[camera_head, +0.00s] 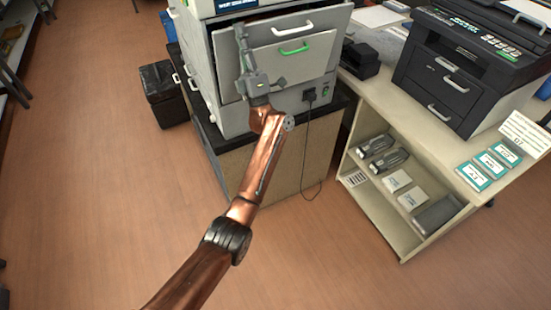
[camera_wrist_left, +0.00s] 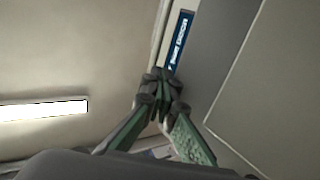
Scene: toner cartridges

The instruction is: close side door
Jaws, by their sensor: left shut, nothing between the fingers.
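A large light-grey printer (camera_head: 228,122) stands on a cabinet at the top middle of the head view. A pale panel with a white handle (camera_head: 292,31) sticks out on its near side, and I take it for the side door (camera_head: 325,20). Its far edge is hard to make out. My left gripper (camera_head: 240,30) is shut and empty, pointing up in front of the panel's left part. In the left wrist view the fingers (camera_wrist_left: 160,76) meet beside a grey surface with a blue label (camera_wrist_left: 180,42). I cannot tell whether they touch it. My right gripper is out of view.
A dark cable (camera_head: 308,140) hangs from the printer. A shelf counter (camera_head: 385,105) with a black printer (camera_head: 455,75) stands right. A black bin (camera_head: 160,92) stands left. The left floor is clear.

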